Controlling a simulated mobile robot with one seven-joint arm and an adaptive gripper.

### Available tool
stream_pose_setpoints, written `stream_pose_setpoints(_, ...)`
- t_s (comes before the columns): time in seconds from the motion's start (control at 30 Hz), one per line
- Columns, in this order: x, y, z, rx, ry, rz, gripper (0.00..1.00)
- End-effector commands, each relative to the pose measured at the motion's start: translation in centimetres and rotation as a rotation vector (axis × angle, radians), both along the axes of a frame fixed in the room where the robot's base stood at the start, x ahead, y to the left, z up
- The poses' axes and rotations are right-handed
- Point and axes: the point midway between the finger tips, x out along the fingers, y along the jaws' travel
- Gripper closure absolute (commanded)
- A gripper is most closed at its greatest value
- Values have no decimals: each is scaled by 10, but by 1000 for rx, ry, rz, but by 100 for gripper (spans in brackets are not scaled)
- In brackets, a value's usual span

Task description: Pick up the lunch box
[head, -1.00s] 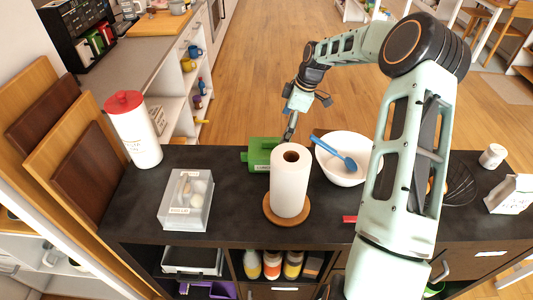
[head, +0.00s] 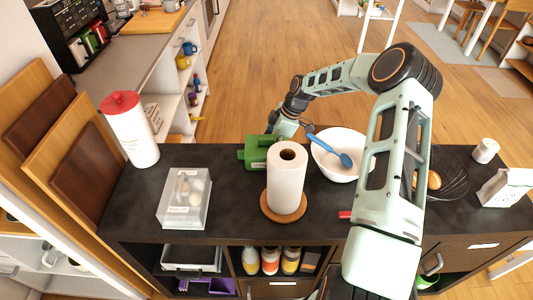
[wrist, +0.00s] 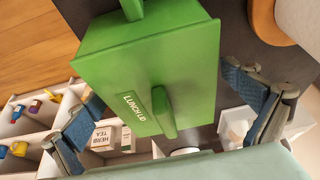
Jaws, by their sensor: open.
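The green lunch box (head: 254,153) stands on the dark counter (head: 235,205), left of and behind the paper towel roll in the head view. My gripper (wrist: 163,95) is open, with one blue-padded finger on each side of the box. Gaps show between the fingers and the box, and I cannot tell of any contact. In the head view my gripper (head: 279,133) is down at the box, its fingers mostly hidden.
The paper towel roll (head: 287,180) stands close in front of the lunch box. A white bowl (head: 340,165) with a blue spoon (head: 331,150) is just to the right. A clear-lidded box (head: 185,200) and a red-capped canister (head: 131,130) stand left, with bare counter between.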

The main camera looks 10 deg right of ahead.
Motion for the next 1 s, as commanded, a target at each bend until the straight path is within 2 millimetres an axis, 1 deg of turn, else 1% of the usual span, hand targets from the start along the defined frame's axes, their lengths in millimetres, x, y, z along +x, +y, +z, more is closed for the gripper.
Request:
stream_pose_setpoints(0.03,0,2,-5,0,0,-1,0)
stream_pose_setpoints(0.13,1,4,-11,-1,1,-1,0)
stream_pose_setpoints(0.37,1,4,-12,-1,0,-1,1)
stream_pose_setpoints(0.7,1,4,-12,-1,0,-1,39)
stream_pose_setpoints(0.8,2,4,-11,-1,-1,-2,48)
stream_pose_setpoints(1.0,2,4,-11,-1,-1,-2,48)
